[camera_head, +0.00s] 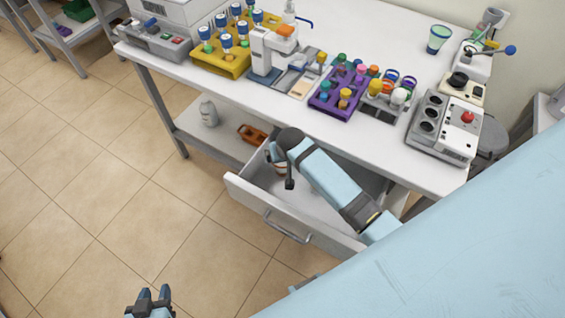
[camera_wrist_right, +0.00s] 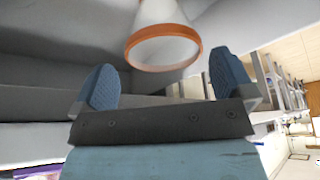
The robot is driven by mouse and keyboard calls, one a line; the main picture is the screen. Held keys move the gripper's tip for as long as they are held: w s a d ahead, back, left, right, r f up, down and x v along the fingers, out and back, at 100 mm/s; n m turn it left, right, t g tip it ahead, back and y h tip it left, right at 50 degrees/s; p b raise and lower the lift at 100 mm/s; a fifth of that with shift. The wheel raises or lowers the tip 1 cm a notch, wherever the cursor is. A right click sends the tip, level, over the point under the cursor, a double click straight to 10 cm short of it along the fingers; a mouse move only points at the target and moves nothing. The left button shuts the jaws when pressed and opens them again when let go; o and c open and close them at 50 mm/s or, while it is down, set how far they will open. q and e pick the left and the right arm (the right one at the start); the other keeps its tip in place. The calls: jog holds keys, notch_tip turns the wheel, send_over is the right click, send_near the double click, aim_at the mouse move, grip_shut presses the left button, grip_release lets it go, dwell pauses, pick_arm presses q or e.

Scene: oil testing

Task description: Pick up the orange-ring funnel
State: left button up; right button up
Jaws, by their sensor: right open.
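The orange-ring funnel shows in the right wrist view (camera_wrist_right: 163,48): a pale translucent cone with an orange ring on its wide mouth. It lies inside the open drawer (camera_head: 262,203). My right gripper (camera_wrist_right: 166,78) is open, with its blue fingers on either side of the funnel's mouth and a gap to each side. In the head view my right arm reaches into the drawer and hides most of the funnel. My left gripper (camera_head: 154,292) is at the bottom edge of the head view, away from the table, empty with its fingers apart.
Above the drawer is the white table (camera_head: 400,160) with a yellow rack (camera_head: 205,62), a purple rack (camera_head: 325,106) and a grey device with a red knob (camera_head: 447,128). A white bottle (camera_head: 208,112) stands on the lower shelf. The tiled floor at left is clear.

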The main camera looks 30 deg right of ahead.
jog(key=x, duration=0.6)
jog(key=shift+w+a, duration=0.1)
jog(key=shift+a, duration=0.05)
jog(key=shift+r, duration=0.1)
jog(key=c, duration=0.8)
